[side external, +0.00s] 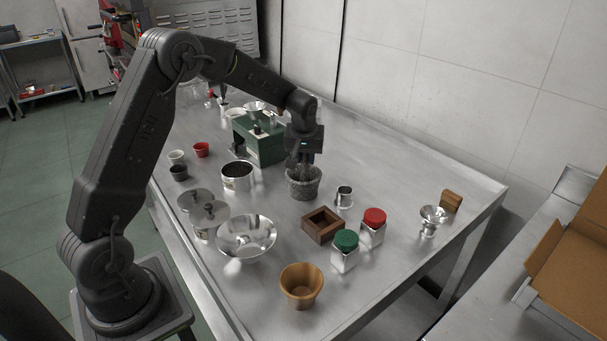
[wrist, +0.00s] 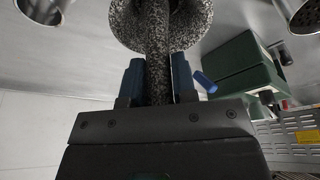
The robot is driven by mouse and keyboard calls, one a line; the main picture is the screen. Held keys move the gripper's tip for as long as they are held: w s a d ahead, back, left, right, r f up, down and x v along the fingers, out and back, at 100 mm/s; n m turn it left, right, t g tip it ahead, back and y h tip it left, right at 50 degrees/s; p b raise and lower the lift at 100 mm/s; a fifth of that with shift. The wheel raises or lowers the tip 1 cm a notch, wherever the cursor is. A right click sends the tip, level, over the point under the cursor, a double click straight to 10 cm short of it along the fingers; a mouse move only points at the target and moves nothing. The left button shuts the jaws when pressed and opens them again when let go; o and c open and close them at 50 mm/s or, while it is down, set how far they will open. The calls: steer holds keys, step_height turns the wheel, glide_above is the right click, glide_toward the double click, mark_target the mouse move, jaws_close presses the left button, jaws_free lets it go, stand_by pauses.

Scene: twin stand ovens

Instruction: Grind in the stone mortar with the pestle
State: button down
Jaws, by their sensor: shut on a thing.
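The speckled grey stone mortar (side external: 304,188) stands upright on the steel table, near its middle. Its speckled bowl (wrist: 190,38) also shows at the top of the wrist view. My gripper (side external: 305,160) is directly above the mortar, pointing down. In the wrist view my gripper (wrist: 158,80) is shut on the speckled stone pestle (wrist: 158,55), with one finger on each side of it. The pestle runs from the fingers into the mortar's bowl. Its lower end is hidden inside, so I cannot tell whether it touches the bottom.
A green box-shaped machine (side external: 258,140) stands close behind the mortar. A small metal cup (side external: 344,196) and a wooden box (side external: 322,225) are near its right. A dark-filled canister (side external: 237,176) stands to the left. Jars, bowls and a wooden cup (side external: 301,284) crowd the front.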

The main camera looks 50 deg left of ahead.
steer(key=shift+w+a+f, duration=0.1)
steer(key=shift+w+a, duration=0.15)
steer(key=shift+a, duration=0.1)
steer(key=shift+s+a, duration=0.25)
steer(key=shift+s, duration=0.2)
step_height(320, 180, up, 8)
stand_by(0.3)
steer(key=shift+d, duration=0.1)
